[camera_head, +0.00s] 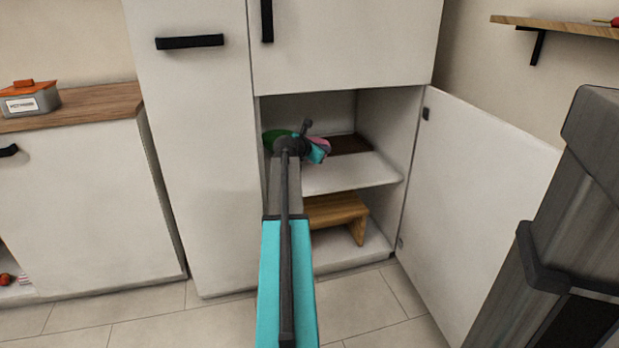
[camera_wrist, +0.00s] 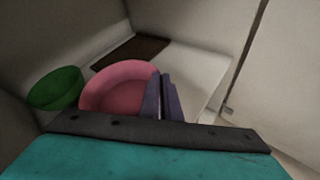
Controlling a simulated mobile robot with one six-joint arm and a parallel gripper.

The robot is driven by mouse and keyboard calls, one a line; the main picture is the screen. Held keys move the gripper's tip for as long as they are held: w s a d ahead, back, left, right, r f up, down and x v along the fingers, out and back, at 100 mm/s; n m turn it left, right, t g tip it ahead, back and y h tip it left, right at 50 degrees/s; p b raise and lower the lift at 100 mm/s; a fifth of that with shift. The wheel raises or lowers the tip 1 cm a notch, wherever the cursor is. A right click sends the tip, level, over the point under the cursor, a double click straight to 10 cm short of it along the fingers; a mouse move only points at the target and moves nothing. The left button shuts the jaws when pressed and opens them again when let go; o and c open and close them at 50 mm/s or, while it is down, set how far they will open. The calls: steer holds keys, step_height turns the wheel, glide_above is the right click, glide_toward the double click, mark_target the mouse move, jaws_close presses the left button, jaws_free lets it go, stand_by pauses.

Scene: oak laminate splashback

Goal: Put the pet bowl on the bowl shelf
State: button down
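A pink bowl (camera_wrist: 115,88) is inside the open cupboard, above or on its white middle shelf (camera_head: 345,176). It also shows in the head view (camera_head: 321,145), partly hidden by my gripper. A green bowl (camera_wrist: 56,90) stands to its left, and it shows in the head view too (camera_head: 274,137). My gripper (camera_wrist: 161,92) reaches into the cupboard, its dark fingers close together at the pink bowl's right rim. One finger overlaps the bowl's inside and the other lies outside, so they look shut on the rim. Whether the bowl touches the shelf is unclear.
A dark brown mat (camera_wrist: 138,48) lies at the back of the shelf. A wooden step stool (camera_head: 336,213) stands in the compartment below. The cupboard door (camera_head: 478,200) stands open on the right. The shelf's right part is clear.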

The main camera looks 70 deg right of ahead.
steer(key=shift+w+a+f+b, duration=0.15)
steer(key=shift+f+b, duration=0.45)
steer(key=shift+f, duration=0.65)
steer(key=shift+w+f+b, duration=0.1)
steer(key=shift+f+b, duration=0.45)
steer(key=shift+f, duration=0.65)
steer(key=shift+f+b, duration=1.35)
steer(key=shift+f, duration=1.1)
steer(key=c, duration=2)
jaws_free()
steer(key=shift+f, duration=0.1)
steer(key=shift+p+v, duration=2.3)
steer(key=shift+v, duration=3.7)
steer(key=shift+s, duration=0.1)
